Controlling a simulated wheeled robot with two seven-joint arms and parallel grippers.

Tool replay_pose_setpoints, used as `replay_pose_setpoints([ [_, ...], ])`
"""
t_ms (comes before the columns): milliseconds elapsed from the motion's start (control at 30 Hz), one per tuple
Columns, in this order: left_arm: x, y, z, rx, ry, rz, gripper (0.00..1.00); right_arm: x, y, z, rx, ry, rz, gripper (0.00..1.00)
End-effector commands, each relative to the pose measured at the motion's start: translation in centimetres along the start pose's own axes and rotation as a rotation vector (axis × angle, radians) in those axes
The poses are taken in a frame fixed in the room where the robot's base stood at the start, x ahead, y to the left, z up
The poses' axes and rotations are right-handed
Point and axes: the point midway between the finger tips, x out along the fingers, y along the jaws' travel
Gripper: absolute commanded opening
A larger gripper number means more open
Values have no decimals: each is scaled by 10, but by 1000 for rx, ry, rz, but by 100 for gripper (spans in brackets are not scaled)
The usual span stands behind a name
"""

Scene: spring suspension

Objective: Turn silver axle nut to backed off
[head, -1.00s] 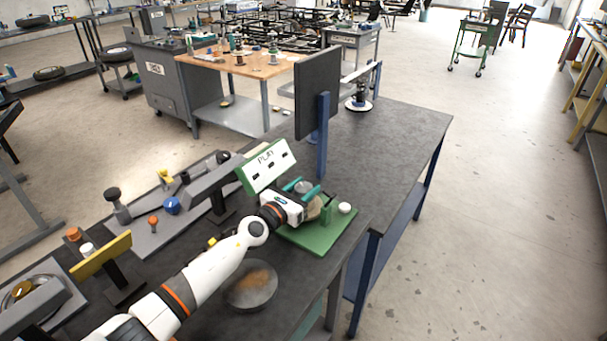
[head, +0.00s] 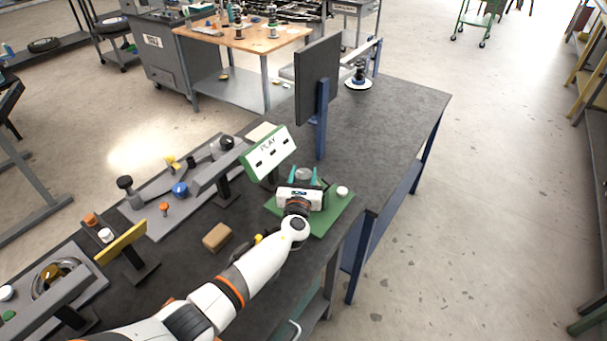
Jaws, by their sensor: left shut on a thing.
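The silver axle nut (head: 304,173) is a round grey piece at the far part of the green base plate (head: 328,217), under the tilted PLAY sign. My left gripper (head: 304,177) reaches over the plate from the near side. Its two teal fingers stand on either side of the nut, shut on it. The white gripper body hides the nut's near side and part of the plate. How far the nut is turned cannot be read. My right gripper is not in view.
The green-framed PLAY sign (head: 268,153) stands just left of the nut. A dark panel on a blue post (head: 321,120) rises behind. A white knob (head: 342,191) sits at the plate's right. A brown block (head: 217,237) lies left of my arm.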

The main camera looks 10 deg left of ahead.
Motion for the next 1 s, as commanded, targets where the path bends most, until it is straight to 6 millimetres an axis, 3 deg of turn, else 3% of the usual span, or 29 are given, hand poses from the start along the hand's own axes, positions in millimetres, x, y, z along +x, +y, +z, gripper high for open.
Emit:
replay_pose_setpoints([
  [400,0,0,-1,-1,1,-8,20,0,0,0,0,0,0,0],
  [433,0,0,-1,-1,1,-8,46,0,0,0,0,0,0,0],
  [567,0,0,-1,0,1,-7,65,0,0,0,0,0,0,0],
  [867,-2,0,0,0,-1,-6,65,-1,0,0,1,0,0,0],
  [1000,-14,0,0,0,-1,-6,65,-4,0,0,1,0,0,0],
])
